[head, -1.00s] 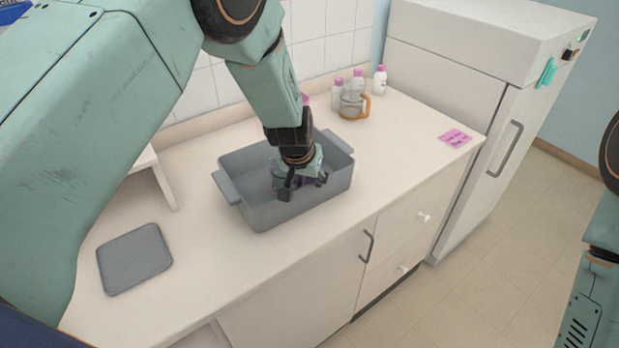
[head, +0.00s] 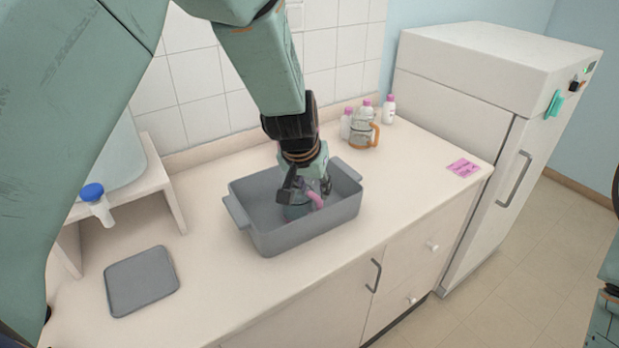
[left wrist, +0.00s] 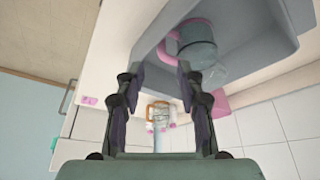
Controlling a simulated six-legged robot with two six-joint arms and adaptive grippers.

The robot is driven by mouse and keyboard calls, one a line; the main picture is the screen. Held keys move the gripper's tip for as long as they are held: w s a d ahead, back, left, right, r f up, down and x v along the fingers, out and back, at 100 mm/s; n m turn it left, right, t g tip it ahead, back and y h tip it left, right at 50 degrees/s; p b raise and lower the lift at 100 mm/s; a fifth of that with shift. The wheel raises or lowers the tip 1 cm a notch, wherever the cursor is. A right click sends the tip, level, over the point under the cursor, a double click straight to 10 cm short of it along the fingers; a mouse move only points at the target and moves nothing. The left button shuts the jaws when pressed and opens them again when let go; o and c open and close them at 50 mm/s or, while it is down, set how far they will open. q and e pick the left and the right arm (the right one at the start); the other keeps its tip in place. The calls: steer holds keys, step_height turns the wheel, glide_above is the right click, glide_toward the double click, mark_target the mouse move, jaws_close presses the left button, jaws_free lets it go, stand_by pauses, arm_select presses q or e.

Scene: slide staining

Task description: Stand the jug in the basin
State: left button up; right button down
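The clear jug with a pink handle (head: 316,201) is inside the grey basin (head: 310,238), partly hidden by my left gripper (head: 306,196). In the left wrist view the jug (left wrist: 197,52) shows within the basin (left wrist: 262,62), with its pink handle just beyond the fingertips. My left gripper (left wrist: 160,76) is open there, its two dark fingers apart with nothing held between them. I cannot tell whether a fingertip touches the handle. The jug looks upright, but its base is hidden in the head view.
A jug with an orange handle (head: 363,130) and several pink-capped bottles (head: 388,109) stand at the back. A grey mat (head: 142,281) lies at the left, near a white stand (head: 158,178) with a blue-capped tap (head: 93,192).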

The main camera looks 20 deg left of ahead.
arm_select(q)
steer(key=v, duration=0.4)
steer(key=shift+w+a+f, duration=0.1)
steer(key=shift+w+f, duration=0.1)
steer(key=shift+w, duration=0.1)
steer(key=shift+s+r, duration=0.1)
steer(key=shift+s, duration=0.15)
stand_by(0.3)
